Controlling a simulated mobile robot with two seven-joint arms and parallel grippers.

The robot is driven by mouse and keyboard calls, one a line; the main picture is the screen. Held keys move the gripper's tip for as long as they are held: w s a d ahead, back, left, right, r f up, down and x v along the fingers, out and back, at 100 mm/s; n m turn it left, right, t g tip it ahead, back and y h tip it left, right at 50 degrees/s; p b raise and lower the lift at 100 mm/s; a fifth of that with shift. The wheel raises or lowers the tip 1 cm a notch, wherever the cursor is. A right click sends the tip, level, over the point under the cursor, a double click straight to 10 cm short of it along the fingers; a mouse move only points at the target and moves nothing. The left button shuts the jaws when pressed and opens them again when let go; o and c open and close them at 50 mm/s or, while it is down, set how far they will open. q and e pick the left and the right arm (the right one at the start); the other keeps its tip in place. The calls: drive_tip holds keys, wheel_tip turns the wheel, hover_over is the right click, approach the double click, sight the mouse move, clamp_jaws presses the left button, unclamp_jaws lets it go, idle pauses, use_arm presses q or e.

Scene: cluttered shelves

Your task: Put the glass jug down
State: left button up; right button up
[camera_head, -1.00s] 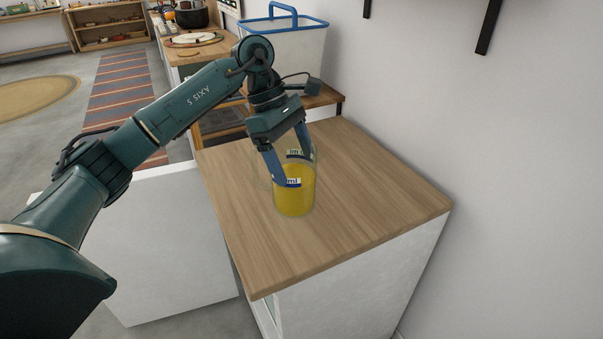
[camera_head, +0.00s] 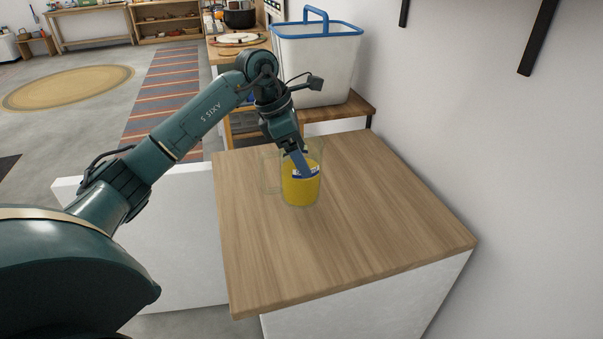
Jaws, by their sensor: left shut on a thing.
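The glass jug (camera_head: 301,188) is clear, with yellow contents in its lower part and a handle on its left side. It appears upright at the wooden top (camera_head: 350,240) of a white cabinet; I cannot tell whether its base touches the wood. My left gripper (camera_head: 303,168) reaches down at the jug from above and is shut on it. One blue finger shows against the jug's wall; the other finger is hidden. My right gripper is not in view.
The wooden top is bare around the jug, with a wall to the right. Behind stands a white basket (camera_head: 318,65) with a blue rim and handle. A white panel (camera_head: 165,240) stands left of the cabinet. Dark brackets (camera_head: 540,38) hang on the wall.

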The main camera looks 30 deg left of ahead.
use_arm(q)
drive_tip(key=shift+w+f, duration=0.1)
drive_tip(key=shift+f, duration=2.25)
drive_tip(key=shift+f, duration=0.15)
drive_tip(key=o, duration=1.7)
drive_tip(key=shift+f, duration=0.1)
drive_tip(key=shift+c, duration=0.2)
drive_tip(key=o, duration=0.3)
